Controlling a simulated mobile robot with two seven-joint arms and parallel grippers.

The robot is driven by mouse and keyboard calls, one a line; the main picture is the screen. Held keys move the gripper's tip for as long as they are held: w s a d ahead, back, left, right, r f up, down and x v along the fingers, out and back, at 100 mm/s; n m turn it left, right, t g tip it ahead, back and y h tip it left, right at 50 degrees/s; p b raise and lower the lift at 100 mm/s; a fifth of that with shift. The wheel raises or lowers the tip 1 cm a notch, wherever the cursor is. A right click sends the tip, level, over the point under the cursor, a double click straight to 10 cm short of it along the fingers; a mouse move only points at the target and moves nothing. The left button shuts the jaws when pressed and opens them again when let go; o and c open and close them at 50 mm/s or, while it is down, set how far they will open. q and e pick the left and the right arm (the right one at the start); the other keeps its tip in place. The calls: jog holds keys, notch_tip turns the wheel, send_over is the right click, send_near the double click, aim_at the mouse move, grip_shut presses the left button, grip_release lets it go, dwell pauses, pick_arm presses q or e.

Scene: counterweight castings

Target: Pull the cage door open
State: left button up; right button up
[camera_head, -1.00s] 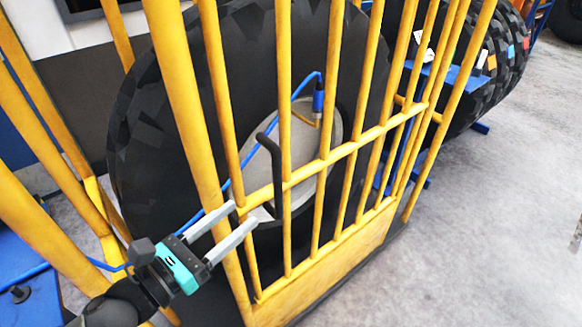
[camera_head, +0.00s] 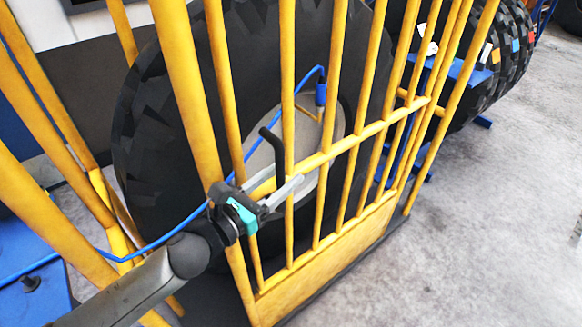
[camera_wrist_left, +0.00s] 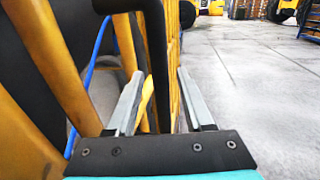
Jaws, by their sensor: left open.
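The cage door (camera_head: 330,262) is a yellow barred panel with a solid yellow strip along its bottom, and it looks shut. A black bent handle (camera_head: 277,150) stands upright on its bars at mid-height. My left gripper (camera_head: 284,182) is open at the lower part of the handle, its pale fingers pointing to the right. In the left wrist view the black handle (camera_wrist_left: 157,55) runs down between the two open fingers of the gripper (camera_wrist_left: 160,75). I cannot tell whether either finger touches it. My right gripper is not in view.
A large black tyre (camera_head: 150,130) with a grey hub stands inside the cage, with a blue cable (camera_head: 170,234) running to it. More tyres (camera_head: 510,45) stand at the back right. The grey floor (camera_head: 490,220) right of the door is clear.

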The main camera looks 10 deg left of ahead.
pick_arm(q)
jog(key=shift+x, duration=1.5)
grip_shut()
dwell(0.4)
